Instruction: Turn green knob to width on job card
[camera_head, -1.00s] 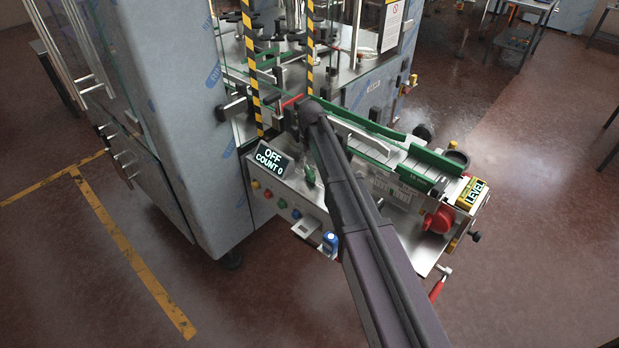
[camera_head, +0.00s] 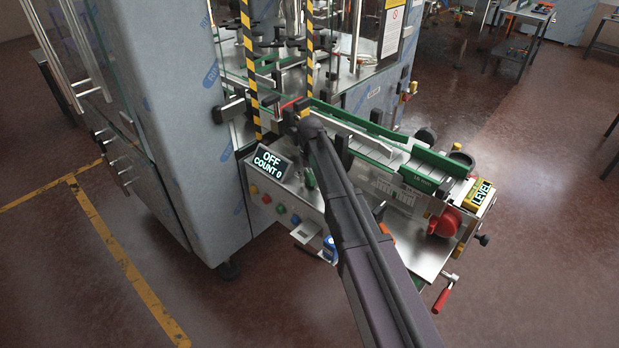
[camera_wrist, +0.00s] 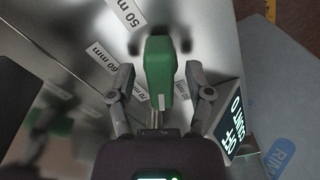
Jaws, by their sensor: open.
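The green knob (camera_wrist: 160,70) shows in the wrist view as an upright green grip on a metal panel. Labels reading 50 mm (camera_wrist: 124,13), 60 mm (camera_wrist: 102,57) and probably 70 mm surround it. My gripper (camera_wrist: 158,82) is open, one finger on each side of the knob, with visible gaps. In the head view the knob (camera_head: 310,178) is a small green piece right of the OFF / COUNT 0 display (camera_head: 271,163); my arm hides the gripper there. I cannot tell which item is the job card; a scale label reads about 18 mm (camera_head: 423,183).
The display also shows in the wrist view (camera_wrist: 232,120), close to my right finger. Coloured buttons (camera_head: 280,208) and a blue-and-white bottle (camera_head: 330,248) are below the knob. The green-railed conveyor (camera_head: 400,155) runs to the right, with a red knob (camera_head: 446,222) at its end.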

